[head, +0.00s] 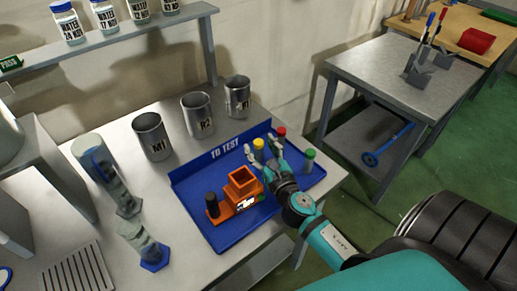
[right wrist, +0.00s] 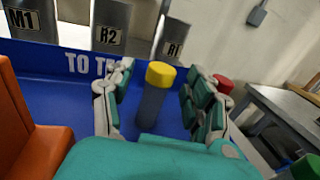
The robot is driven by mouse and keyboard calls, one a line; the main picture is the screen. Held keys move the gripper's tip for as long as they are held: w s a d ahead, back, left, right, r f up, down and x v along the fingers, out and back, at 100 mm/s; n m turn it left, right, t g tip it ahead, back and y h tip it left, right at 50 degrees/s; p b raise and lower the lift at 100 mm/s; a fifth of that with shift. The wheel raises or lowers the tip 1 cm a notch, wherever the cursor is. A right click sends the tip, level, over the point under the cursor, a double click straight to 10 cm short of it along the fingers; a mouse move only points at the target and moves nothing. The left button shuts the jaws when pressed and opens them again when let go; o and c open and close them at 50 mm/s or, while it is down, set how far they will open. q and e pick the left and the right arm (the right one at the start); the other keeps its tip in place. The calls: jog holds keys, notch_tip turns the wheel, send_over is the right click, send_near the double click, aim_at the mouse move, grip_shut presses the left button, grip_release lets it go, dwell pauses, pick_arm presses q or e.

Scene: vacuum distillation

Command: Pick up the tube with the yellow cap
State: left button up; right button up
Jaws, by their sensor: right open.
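The tube with the yellow cap (head: 258,145) stands upright in the blue tray marked TO TEST (head: 190,182). In the right wrist view its yellow cap and grey body (right wrist: 153,105) show between the fingers. My right gripper (head: 264,150) is open around the tube, with one finger on each side; a gap shows on both sides in the wrist view (right wrist: 155,95). My left gripper is not in view.
A red-capped tube (head: 281,134) and a green-capped tube (head: 309,160) stand close to the right gripper. An orange holder (head: 241,183) and a black-capped item (head: 212,205) are left of it. Metal beakers (head: 196,115) stand behind the tray.

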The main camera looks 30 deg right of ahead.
jog(key=shift+w+d, duration=0.15)
jog(key=shift+w, duration=0.65)
jog(key=shift+c, duration=0.4)
grip_shut()
